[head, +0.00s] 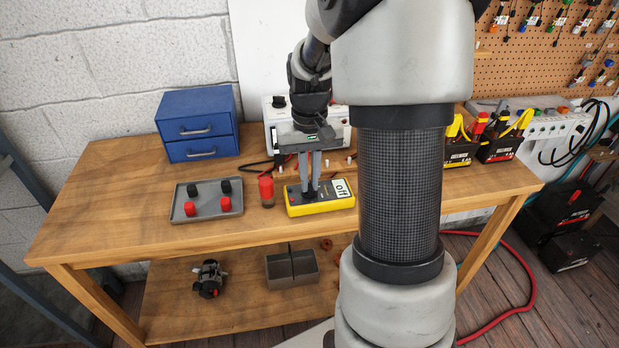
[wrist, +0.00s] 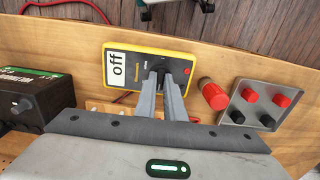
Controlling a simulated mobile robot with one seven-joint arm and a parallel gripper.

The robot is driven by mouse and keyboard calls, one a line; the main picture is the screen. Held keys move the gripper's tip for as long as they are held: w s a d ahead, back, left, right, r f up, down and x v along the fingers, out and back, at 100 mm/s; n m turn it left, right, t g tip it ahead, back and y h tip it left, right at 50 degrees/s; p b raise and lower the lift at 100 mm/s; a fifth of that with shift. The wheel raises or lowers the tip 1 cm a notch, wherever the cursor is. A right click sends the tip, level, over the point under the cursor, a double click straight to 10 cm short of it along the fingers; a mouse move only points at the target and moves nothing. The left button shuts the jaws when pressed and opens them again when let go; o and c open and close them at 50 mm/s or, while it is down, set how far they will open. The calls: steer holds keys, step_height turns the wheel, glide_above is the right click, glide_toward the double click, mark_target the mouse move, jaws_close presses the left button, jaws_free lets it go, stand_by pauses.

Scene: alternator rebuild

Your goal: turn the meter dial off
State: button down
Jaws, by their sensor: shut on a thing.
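The yellow meter (head: 322,207) lies flat on the workbench near its front edge, and its white screen (head: 342,188) reads "off". The meter also shows in the wrist view (wrist: 146,51), with the same "off" on its screen (wrist: 117,69). Its dark dial (wrist: 157,65) is mostly hidden by my fingers. My gripper (head: 310,194) points down over the meter with its fingertips at the dial, shut on it; in the wrist view the two fingers (wrist: 171,80) meet there. The dial's pointer cannot be made out.
A red cylinder (head: 266,191) stands just left of the meter. A grey tray (head: 215,211) with red and black caps lies further left, before a blue drawer box (head: 197,124). A white device (head: 280,130) stands behind my gripper. Batteries (head: 460,150) stand at the right.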

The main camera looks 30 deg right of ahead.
steer(key=c, duration=1.8)
jaws_free()
steer(key=shift+c, duration=0.2)
steer(key=shift+r, duration=0.1)
step_height(320, 180, up, 17)
steer(key=p, duration=0.3)
steer(key=shift+r, duration=0.15)
steer(key=s+a+r+n+t+p, duration=0.1)
steer(key=s+a+r+t+p, duration=0.1)
steer(key=s+a+r+p, duration=0.3)
steer(key=s+a+r+n+t+p, duration=0.2)
steer(key=s+a+r+p, duration=0.4)
steer(key=s, duration=0.5)
steer(key=shift+s+a+r+t, duration=0.4)
steer(key=shift+a+r+t, duration=0.2)
steer(key=shift+a+t, duration=0.3)
